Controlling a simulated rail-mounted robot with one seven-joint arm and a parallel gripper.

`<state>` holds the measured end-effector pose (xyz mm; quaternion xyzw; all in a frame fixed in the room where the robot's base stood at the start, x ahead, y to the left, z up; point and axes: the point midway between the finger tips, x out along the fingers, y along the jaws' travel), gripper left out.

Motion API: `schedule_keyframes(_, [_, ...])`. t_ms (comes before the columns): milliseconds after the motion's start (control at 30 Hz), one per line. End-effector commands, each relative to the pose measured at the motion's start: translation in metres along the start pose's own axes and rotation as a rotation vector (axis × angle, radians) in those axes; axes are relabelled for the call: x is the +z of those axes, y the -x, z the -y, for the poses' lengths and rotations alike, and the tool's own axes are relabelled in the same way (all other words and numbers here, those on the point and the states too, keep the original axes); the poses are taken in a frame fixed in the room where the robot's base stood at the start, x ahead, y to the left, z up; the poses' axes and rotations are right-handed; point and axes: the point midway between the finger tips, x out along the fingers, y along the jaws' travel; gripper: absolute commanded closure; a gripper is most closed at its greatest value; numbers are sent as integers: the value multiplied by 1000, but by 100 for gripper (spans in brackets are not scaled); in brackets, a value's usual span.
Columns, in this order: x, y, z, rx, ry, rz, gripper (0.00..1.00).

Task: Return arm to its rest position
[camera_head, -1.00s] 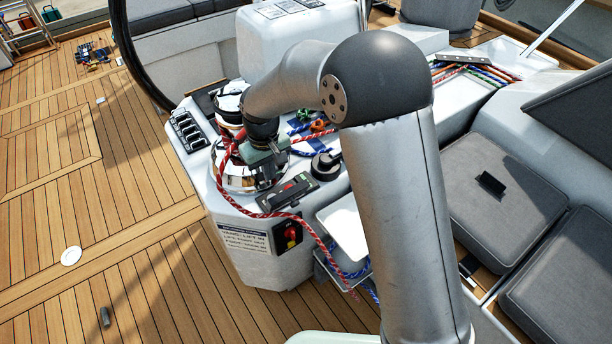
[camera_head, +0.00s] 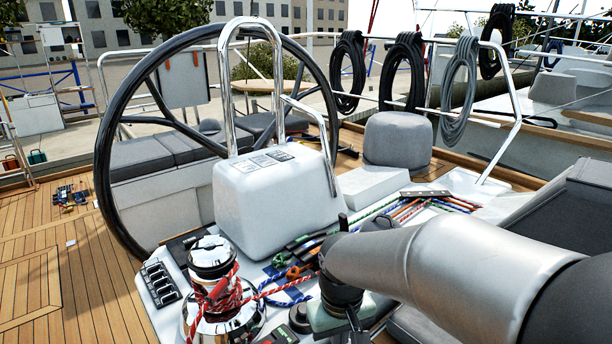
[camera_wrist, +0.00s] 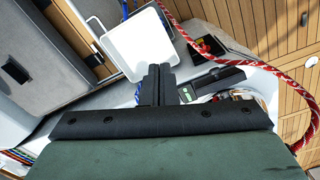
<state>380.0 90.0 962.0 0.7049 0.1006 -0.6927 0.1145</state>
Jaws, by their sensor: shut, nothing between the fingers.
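My gripper shows in the wrist view (camera_wrist: 158,84), its two dark fingers together with nothing between them. It is above the edge of the white console, by a white tray (camera_wrist: 138,45) and a black control panel (camera_wrist: 215,82). In the head view my arm reaches in from the lower right, and the gripper's body (camera_head: 335,315) is at the bottom, its fingertips out of sight. A chrome winch (camera_head: 212,290) with a red-and-white rope (camera_head: 222,296) around it stands left of my gripper, apart from it.
A big black steering wheel (camera_head: 103,175) and a white pedestal (camera_head: 275,200) with a steel rail stand behind the winch. Coloured ropes (camera_head: 410,208) lie on the console to the right. Grey cushions (camera_wrist: 40,85) are beside it. The teak deck (camera_head: 60,260) at left is mostly clear.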

Motion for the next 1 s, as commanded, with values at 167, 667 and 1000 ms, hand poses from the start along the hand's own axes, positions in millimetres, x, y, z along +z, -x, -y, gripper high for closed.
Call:
schedule_keyframes(167, [90,11,-33,-13,-178,-10,100])
schedule_keyframes(667, [140,6,-39,-29,-275,-11,100])
schedule_keyframes(1000, [139,6,-39,-28,-274,-12,100])
